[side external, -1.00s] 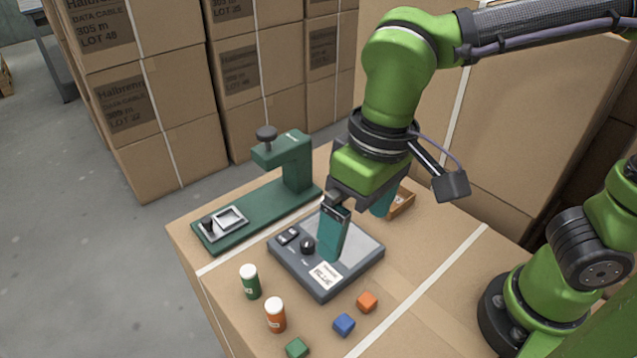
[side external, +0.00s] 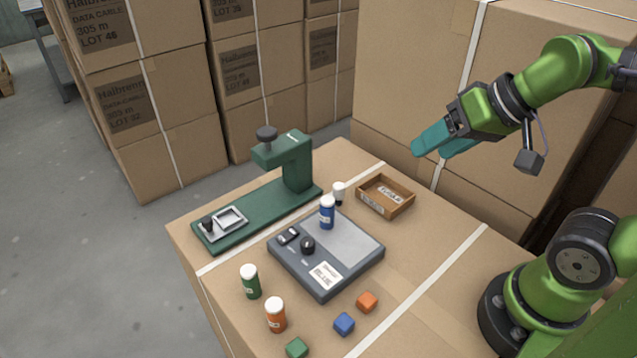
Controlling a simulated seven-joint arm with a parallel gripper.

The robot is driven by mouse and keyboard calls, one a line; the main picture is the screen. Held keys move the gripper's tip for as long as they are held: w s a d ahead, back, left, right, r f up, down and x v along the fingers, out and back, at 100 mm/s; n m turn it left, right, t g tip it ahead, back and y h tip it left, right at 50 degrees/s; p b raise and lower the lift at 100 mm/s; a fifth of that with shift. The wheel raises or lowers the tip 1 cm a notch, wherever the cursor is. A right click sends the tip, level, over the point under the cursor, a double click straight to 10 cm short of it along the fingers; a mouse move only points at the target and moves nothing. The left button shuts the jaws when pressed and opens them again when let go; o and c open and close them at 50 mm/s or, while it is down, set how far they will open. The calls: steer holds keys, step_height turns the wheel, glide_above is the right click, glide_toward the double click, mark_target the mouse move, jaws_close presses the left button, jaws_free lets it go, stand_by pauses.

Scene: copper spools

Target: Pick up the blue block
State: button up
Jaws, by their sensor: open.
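The blue block (side external: 344,324) is a small cube on the cardboard work surface near its front edge. An orange block (side external: 367,301) lies just behind it to the right, and a green block (side external: 297,347) lies to its left at the bottom of the picture. My gripper (side external: 431,147), with teal fingers, is open and empty. It is raised well above the surface at the upper right, far from the blue block and pointing left. Nothing covers the blue block.
A grey device (side external: 325,255) bears a blue bottle (side external: 327,212) at its back corner. A green bottle (side external: 250,282) and an orange bottle (side external: 275,314) stand in front. A white-topped item (side external: 339,192), a wooden tray (side external: 385,197) and a green press (side external: 262,205) stand behind.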

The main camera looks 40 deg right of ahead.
steer(key=shift+a, duration=0.15)
steer(key=m+g+h, duration=0.2)
steer(key=m+g, duration=0.5)
steer(key=m, duration=2.4)
glide_above(344, 322)
step_height(344, 322, down, 7)
steer(key=f, duration=1)
steer(key=shift+s+f, duration=0.25)
steer(key=shift+f, duration=0.15)
steer(key=f, duration=0.6)
steer(key=shift+w+f, duration=0.2)
steer(key=shift+w, duration=0.05)
